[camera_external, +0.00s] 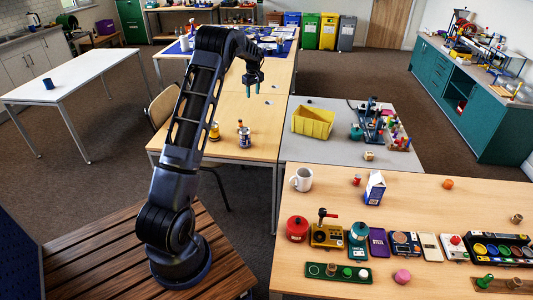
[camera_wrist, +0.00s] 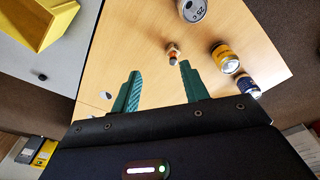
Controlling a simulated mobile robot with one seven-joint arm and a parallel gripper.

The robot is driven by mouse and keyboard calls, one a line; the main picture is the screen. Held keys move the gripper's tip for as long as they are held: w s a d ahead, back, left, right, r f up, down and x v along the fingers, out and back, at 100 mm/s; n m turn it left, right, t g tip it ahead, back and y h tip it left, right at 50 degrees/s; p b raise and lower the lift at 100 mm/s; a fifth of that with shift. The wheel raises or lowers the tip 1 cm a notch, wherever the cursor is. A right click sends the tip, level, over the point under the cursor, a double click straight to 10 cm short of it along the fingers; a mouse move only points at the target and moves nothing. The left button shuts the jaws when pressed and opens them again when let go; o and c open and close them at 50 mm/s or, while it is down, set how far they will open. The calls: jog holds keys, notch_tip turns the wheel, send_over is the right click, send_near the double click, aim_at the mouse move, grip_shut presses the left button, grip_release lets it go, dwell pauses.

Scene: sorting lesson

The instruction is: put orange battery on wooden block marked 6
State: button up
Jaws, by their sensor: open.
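My gripper (camera_external: 231,87) hangs above the middle wooden table in the external view. In the wrist view its two teal fingers (camera_wrist: 160,69) are apart with nothing between them. A small orange-brown and white piece (camera_wrist: 173,50) stands on the table just beyond the fingertips, possibly the orange battery; I cannot tell for sure. No 6 is readable on any block. Small wood-coloured pieces sit on the grey table (camera_external: 369,156) and at the right of the front table (camera_external: 517,218). An orange rounded piece (camera_external: 447,183) also lies on the front table.
A yellow bin (camera_external: 312,122) stands on the grey table. A mug (camera_external: 302,179) and milk carton (camera_external: 375,187) stand on the front table.

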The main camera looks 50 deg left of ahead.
jog(key=s+d+r+m+t, duration=0.1)
jog(key=s+d+r+m, duration=0.25)
jog(key=d+r, duration=0.55)
jog(key=s+d+r+m, duration=0.2)
jog(key=s+d+r, duration=0.35)
jog(key=d, duration=0.85)
jog(key=s+d+r+m+t, duration=0.1)
jog(key=s+d+r+m, duration=0.25)
jog(key=d+r, duration=0.6)
jog(key=s+d+f+m, duration=0.2)
jog(key=s+d+m, duration=0.1)
jog(key=s+d, duration=0.4)
jog(key=s+d+f+m+t+h, duration=0.1)
jog(key=s+d+f+m, duration=0.1)
jog(key=s+d, duration=0.6)
jog(key=s+d+f+m+t, duration=0.1)
jog(key=s+d+m, duration=0.3)
jog(key=s, duration=1.2)
jog(key=d+f, duration=0.1)
jog(key=d, duration=0.3)
jog(key=shift+s+d+f+m, duration=0.15)
jog(key=shift+s+f+m, duration=0.1)
jog(key=shift+m, duration=0.05)
